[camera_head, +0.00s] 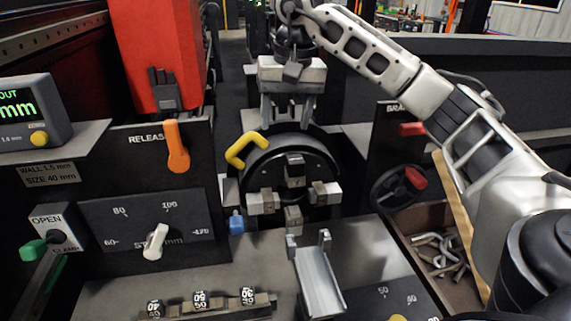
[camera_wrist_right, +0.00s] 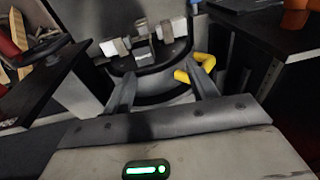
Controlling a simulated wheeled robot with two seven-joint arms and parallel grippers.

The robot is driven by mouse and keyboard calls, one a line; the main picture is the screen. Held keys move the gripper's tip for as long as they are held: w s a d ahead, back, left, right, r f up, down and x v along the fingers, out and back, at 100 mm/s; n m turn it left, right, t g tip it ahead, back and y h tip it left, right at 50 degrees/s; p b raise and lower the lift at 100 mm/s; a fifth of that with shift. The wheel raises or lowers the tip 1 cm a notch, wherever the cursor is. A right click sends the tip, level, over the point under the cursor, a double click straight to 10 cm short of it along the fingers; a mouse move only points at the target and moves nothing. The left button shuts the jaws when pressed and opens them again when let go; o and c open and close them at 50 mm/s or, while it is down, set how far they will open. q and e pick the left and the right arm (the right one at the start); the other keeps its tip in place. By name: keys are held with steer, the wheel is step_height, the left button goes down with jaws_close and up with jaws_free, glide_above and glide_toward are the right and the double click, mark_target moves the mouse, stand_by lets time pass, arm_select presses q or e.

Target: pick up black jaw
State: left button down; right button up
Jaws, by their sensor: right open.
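A round dark chuck (camera_head: 262,165) faces me in the middle of the head view. A small black jaw (camera_head: 294,160) sits at its top; the same upper jaw appears in the wrist view (camera_wrist_right: 143,56). Silvery jaws sit at its left (camera_head: 262,202), right (camera_head: 326,194) and bottom (camera_head: 293,218). My right gripper (camera_head: 286,117) is open and empty above the chuck, fingers pointing down. In the right wrist view its two fingers (camera_wrist_right: 163,92) stand apart, with the upper jaw beyond and between them, not touched. My left gripper is not in view.
A yellow hook handle (camera_head: 242,149) stands at the chuck's upper left. An orange release lever (camera_head: 176,147) is on the left panel. A black handwheel (camera_head: 397,187) and a bin of metal pieces (camera_head: 438,252) are right. A grey channel (camera_head: 318,280) and numbered blocks (camera_head: 201,300) are in front.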

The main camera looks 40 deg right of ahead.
steer(key=d+r, duration=0.2)
steer(key=h, duration=0.1)
glide_above(296, 159)
steer(key=f, duration=0.6)
steer(key=shift+s+f, duration=0.25)
steer(key=shift+w+a+f+p, duration=0.1)
steer(key=shift+f+p, duration=0.15)
steer(key=shift+f, duration=1.15)
steer(key=shift+w+f+p, duration=0.1)
steer(key=shift+f+p, duration=0.1)
steer(key=shift+f, duration=1.15)
steer(key=c, duration=1.2)
